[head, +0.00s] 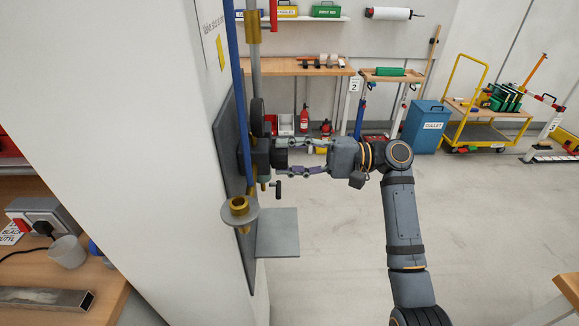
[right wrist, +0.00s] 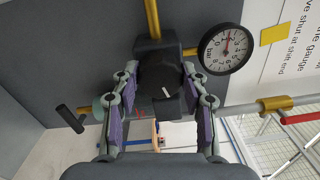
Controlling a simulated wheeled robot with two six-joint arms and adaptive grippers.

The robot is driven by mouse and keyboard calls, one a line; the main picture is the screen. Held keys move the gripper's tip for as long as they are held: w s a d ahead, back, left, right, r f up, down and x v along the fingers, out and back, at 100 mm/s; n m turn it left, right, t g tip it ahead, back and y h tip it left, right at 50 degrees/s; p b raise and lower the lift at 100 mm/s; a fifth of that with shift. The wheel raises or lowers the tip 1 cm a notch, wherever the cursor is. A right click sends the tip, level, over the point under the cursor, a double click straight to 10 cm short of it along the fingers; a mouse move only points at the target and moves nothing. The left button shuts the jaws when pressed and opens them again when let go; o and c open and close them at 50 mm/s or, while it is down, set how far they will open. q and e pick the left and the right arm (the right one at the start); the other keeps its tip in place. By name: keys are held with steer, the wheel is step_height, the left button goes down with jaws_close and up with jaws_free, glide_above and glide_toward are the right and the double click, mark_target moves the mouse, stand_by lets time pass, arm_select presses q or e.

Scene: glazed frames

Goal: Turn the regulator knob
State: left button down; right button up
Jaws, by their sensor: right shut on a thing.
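My left gripper is in neither view.
A small black-handled valve (right wrist: 70,119) is left of the knob in the right wrist view. In the head view, a brass cup on a grey disc (head: 239,207) and a grey plate (head: 278,233) stick out below. A blue pipe (head: 236,80) runs above.

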steer(key=shift+f+n+b, duration=0.1)
steer(key=shift+n+b, duration=0.35)
steer(key=shift+n, duration=0.05)
steer(key=o, duration=1.1)
steer(key=shift+o, duration=0.2)
steer(key=shift+d, duration=0.1)
steer(key=d, duration=1.2)
steer(key=shift+f, duration=0.2)
